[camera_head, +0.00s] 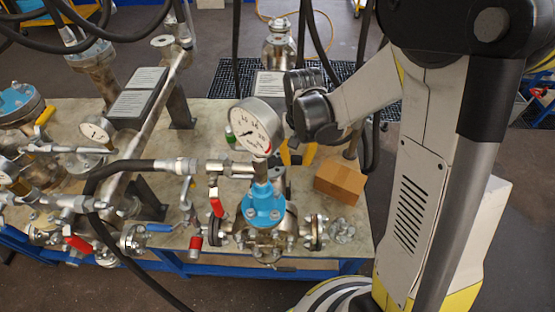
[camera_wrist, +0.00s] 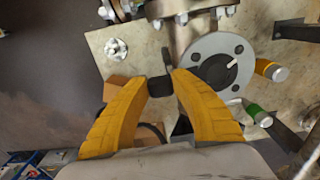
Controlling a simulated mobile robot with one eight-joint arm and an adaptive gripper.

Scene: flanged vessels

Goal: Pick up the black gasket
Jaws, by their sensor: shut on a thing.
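My gripper (camera_wrist: 160,82) has two yellow fingers, closed in on a small black piece (camera_wrist: 160,86) between their tips. I take this piece to be the black gasket, seen roughly edge-on, so its full outline is hidden. A grey round flange (camera_wrist: 205,47) with bolt holes and a dark centre lies just right of the fingertips. In the head view my gripper (camera_head: 297,157) points down behind the pressure gauge (camera_head: 257,130). The gasket cannot be made out there.
A blue-topped flanged vessel (camera_head: 263,205) stands in front of my gripper. Pipes, valves and a black hose (camera_head: 130,168) crowd the left.

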